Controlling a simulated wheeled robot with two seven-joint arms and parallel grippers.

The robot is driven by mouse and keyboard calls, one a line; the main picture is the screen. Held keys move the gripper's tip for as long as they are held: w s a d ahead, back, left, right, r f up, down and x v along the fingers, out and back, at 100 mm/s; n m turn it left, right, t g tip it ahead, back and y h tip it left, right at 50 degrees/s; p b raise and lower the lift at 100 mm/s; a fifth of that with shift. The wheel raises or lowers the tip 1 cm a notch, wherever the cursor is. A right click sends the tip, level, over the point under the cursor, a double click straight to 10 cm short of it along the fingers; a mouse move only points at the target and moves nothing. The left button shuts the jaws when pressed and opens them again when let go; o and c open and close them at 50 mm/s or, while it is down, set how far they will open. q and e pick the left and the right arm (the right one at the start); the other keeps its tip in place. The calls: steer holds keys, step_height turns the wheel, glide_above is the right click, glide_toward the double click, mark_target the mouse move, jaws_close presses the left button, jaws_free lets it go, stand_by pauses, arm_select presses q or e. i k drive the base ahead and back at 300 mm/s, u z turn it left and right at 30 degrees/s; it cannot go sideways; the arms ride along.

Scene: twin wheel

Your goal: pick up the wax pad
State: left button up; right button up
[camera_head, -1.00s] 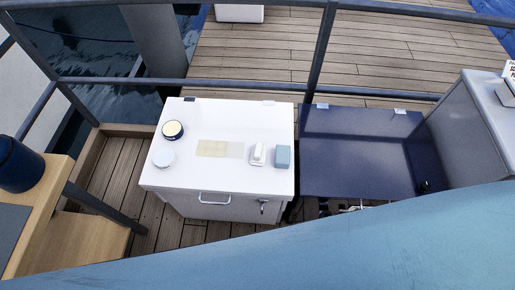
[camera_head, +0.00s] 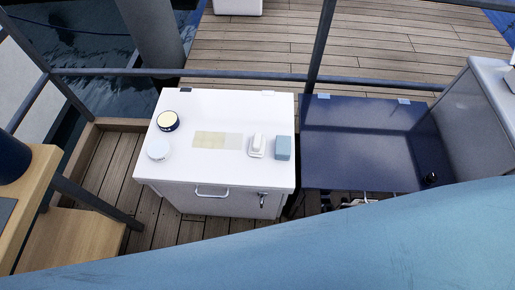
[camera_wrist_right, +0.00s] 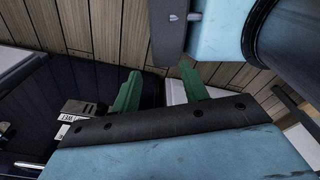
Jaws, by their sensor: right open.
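On the white cabinet top lies a round pale pad (camera_head: 158,149), which looks like the wax pad, at the left front. Just behind it stands a round dark-blue tin with a cream top (camera_head: 167,121). A blue block (camera_head: 283,148) and a white handled piece (camera_head: 257,145) sit at the right of the top. My right gripper (camera_wrist_right: 160,72) shows its two green fingers apart in the right wrist view, with nothing held between them. Neither gripper shows in the head view, so their distance from the pad cannot be told.
A yellowish, partly clear sheet (camera_head: 216,140) lies mid-cabinet. The white cabinet (camera_head: 222,174) has a front handle. A dark-blue panel (camera_head: 360,145) adjoins it on the right. A grey railing (camera_head: 240,73) runs behind. A wooden bench (camera_head: 75,215) stands left. A labelled box (camera_wrist_right: 78,108) shows in the wrist view.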

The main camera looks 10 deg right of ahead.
mark_target(256, 149)
steer(key=k, duration=1.25)
steer(key=u, duration=0.85)
steer(key=i, duration=1.3)
steer(key=z, duration=0.45)
steer(key=i, duration=0.45)
steer(key=z, duration=0.5)
